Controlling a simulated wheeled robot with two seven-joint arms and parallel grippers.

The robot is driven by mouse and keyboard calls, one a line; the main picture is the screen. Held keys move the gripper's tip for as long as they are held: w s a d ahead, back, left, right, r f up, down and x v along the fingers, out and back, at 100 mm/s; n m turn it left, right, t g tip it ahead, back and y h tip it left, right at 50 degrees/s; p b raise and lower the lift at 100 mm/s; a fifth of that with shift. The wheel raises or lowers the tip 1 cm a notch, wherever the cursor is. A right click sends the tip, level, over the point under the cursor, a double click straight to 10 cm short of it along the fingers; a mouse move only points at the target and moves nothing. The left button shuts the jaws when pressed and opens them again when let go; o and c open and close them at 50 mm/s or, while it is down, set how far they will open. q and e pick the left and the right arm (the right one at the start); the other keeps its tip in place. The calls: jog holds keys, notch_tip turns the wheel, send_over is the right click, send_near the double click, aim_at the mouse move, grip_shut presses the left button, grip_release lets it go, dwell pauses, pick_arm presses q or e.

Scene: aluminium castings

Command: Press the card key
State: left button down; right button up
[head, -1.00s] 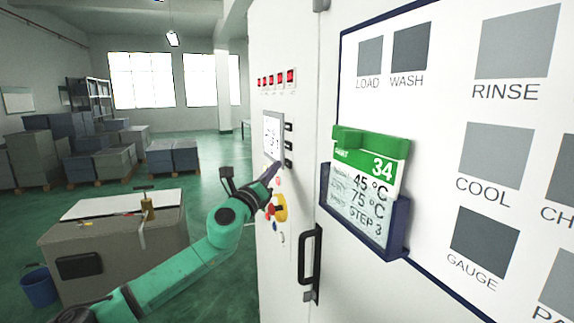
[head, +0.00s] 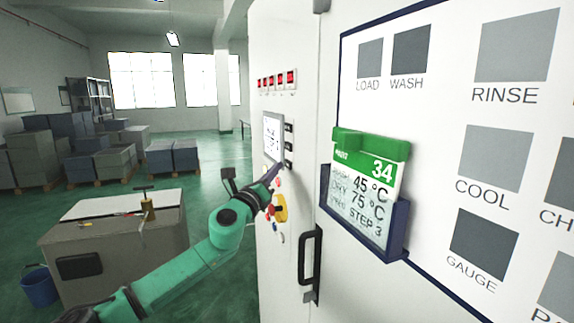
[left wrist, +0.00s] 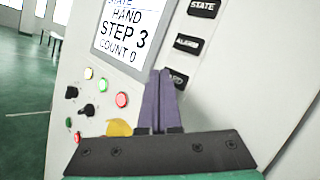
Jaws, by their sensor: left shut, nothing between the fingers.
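The card key (left wrist: 179,79) is the lowest of the black keys right of the screen in the left wrist view; its label is partly hidden by my fingertips. It also shows in the head view (head: 289,163). My left gripper (head: 275,168) is shut and empty, with its purple fingers (left wrist: 159,78) together. The fingertips overlap the left side of the card key in the left wrist view; I cannot tell whether they touch it. The screen (left wrist: 128,28) reads "HAND STEP 3 COUNT 0". My right gripper is out of view.
The state key (left wrist: 203,8) and alarm key (left wrist: 187,43) sit above. Lit buttons and black knobs lie left of my fingers. A door handle (head: 312,265) and a green-topped card (head: 370,165) in a blue holder are to the right. A grey bench (head: 120,240) stands left.

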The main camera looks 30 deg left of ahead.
pick_arm(q)
jog(key=shift+w+d, duration=0.2)
jog(key=shift+w, duration=0.05)
jog(key=shift+w+d+p, duration=0.2)
jog(key=shift+w+p, duration=0.1)
jog(key=shift+p, duration=0.1)
dwell(0.8)
jog(key=shift+s+a+b, duration=0.4)
jog(key=shift+s+b, duration=0.25)
